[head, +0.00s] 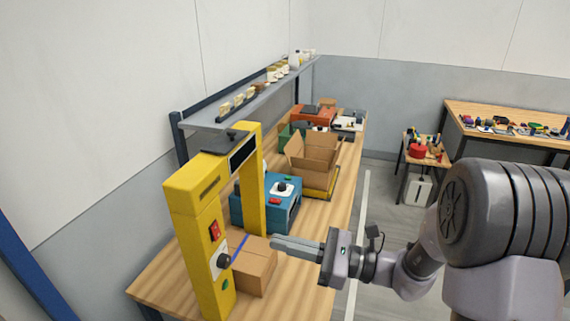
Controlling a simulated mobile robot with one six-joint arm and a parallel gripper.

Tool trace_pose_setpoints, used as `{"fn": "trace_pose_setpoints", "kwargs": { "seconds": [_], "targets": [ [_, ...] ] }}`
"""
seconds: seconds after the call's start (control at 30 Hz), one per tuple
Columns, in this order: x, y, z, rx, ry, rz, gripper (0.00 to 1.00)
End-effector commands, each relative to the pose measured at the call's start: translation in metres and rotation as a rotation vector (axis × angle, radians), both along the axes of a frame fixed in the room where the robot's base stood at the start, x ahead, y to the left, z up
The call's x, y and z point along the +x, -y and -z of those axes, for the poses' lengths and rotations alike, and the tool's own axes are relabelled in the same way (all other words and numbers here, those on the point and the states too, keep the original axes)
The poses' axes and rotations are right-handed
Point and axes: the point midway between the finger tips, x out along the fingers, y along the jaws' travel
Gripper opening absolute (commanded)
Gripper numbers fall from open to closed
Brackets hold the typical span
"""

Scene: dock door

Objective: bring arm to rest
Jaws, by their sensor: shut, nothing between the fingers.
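My gripper (290,246) is shut and empty. It extends leftward from my arm at the right of the head view, with its fingertips in front of or just above a closed cardboard box (256,270). I cannot tell whether the fingers touch the box. The box sits on the wooden workbench (323,215) beside a yellow arch-shaped machine (196,215). The machine's front post carries a red switch, a black knob and a green button, and it hides part of the box.
A blue device (281,204), an open cardboard box (312,157) and orange and green bins stand farther along the bench. A shelf (248,104) hangs above it. A small table (425,152) and another bench (511,127) stand at the back right. Grey floor lies between.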

Motion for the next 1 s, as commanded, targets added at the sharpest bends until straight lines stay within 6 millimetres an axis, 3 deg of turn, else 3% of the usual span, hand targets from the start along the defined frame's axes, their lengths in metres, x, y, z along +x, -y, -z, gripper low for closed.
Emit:
{"fn": "trace_pose_setpoints", "kwargs": {
  "seconds": [0.07, 0.1, 0.17, 0.2, 0.3, 0.4, 0.53, 0.63, 1.0],
  "targets": [
    [-0.041, -0.021, 0.007, -0.154, 0.094, -0.128, 0.0],
    [-0.073, -0.03, 0.017, -0.281, 0.167, -0.223, 0.0],
    [-0.123, -0.033, 0.042, -0.517, 0.304, -0.363, 0.0],
    [-0.151, -0.026, 0.06, -0.681, 0.403, -0.442, 0.0],
    [-0.191, 0.011, 0.1, -1.083, 0.662, -0.564, 0.0],
    [-0.199, 0.053, 0.117, -1.414, 0.894, -0.596, 0.0],
    [-0.196, 0.085, 0.113, -1.671, 1.089, -0.579, 0.0],
    [-0.194, 0.094, 0.107, -1.742, 1.141, -0.567, 0.0],
    [-0.194, 0.095, 0.107, -1.747, 1.145, -0.568, 0.0]
  ]
}}
